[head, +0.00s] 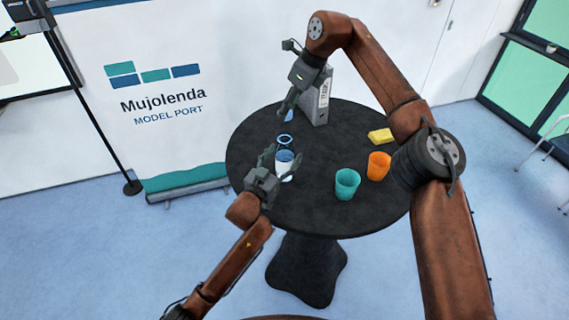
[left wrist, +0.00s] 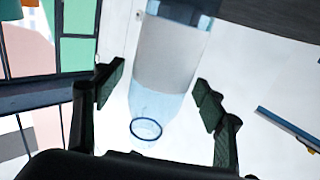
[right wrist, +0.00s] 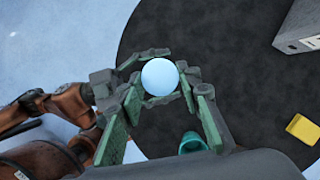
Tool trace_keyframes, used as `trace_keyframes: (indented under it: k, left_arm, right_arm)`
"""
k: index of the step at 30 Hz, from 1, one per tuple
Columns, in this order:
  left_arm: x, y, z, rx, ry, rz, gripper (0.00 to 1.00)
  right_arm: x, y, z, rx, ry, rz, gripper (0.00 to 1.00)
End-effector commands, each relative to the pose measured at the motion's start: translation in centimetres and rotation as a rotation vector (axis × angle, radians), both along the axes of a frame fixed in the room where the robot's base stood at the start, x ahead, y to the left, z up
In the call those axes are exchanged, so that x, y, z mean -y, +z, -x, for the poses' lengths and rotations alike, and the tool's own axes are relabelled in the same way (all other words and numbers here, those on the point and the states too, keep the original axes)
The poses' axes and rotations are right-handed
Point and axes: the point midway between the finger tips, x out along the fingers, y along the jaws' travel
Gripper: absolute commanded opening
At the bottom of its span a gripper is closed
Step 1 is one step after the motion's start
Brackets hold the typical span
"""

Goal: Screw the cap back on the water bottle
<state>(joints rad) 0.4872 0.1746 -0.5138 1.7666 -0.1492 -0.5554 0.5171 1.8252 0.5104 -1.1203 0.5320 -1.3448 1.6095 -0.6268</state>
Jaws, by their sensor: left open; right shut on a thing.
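The water bottle (head: 285,166) stands upright on the round black table, with a white label and a dark blue ring at its neck. It shows inverted in the left wrist view (left wrist: 172,62). My left gripper (head: 282,158) is open, with its fingers on either side of the bottle. My right gripper (head: 289,110) is above the bottle, shut on the light blue cap (head: 288,117). In the right wrist view the cap (right wrist: 160,76) is a pale disc between the fingertips and hides the bottle behind it. The cap is apart from the neck.
The black table (head: 310,215) also holds a teal cup (head: 347,185), an orange cup (head: 379,166), a yellow block (head: 381,136) and a grey box (head: 315,103) behind the right gripper. The table's front middle is clear.

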Motion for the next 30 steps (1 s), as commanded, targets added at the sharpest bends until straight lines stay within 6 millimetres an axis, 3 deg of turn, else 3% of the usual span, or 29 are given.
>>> trace_keyframes:
  k: [7,30]
  left_arm:
    - [0.02,0.02,0.00,0.001,0.000,0.000,0.65]
    - [0.01,0.05,0.03,0.001,0.000,0.000,0.12]
  right_arm:
    - [-0.01,0.02,0.01,0.000,0.000,0.000,0.24]
    - [0.01,0.03,0.01,0.000,0.000,0.000,0.24]
